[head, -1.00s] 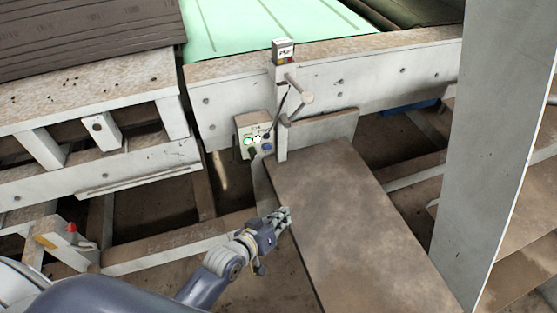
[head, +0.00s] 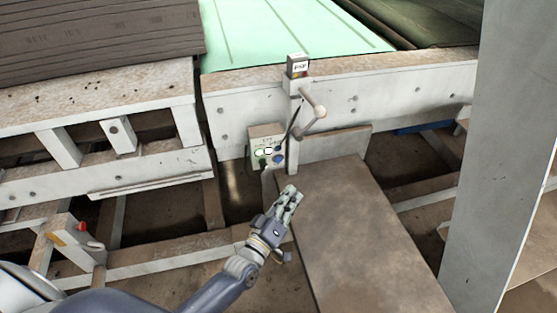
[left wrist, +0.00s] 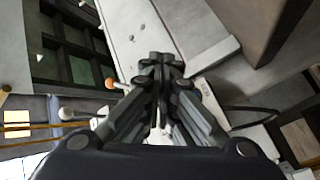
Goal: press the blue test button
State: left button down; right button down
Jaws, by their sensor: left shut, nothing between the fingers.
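The blue test button (head: 278,159) is on the lower right of a small pale control box (head: 256,133), which is fixed to the front of the white machine frame. The box also carries pale round lamps and a dark knob. My left gripper (head: 291,191) is below and slightly right of the box in the head view, apart from it. Its fingers are closed together and empty, pointing up toward the box. In the left wrist view the shut fingers (left wrist: 160,66) fill the middle, and I cannot make out the blue button there. My right gripper is not in view.
A post with a lever handle (head: 313,112) stands just right of the control box. A brown plate (head: 365,225) lies below it. A large grey panel (head: 485,150) rises at the right. A red-tipped part (head: 81,227) sits at lower left.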

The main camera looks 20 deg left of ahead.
aim_at(278, 160)
pick_arm(q)
jog(key=shift+w, duration=0.1)
jog(key=w+a+b, duration=0.3)
jog(key=w+a, duration=0.2)
jog(key=w, duration=0.2)
jog(key=shift+b, duration=0.35)
dwell(1.2)
jog(key=shift+w, duration=0.15)
jog(key=shift+w+a, duration=0.2)
jog(key=shift+w, duration=0.05)
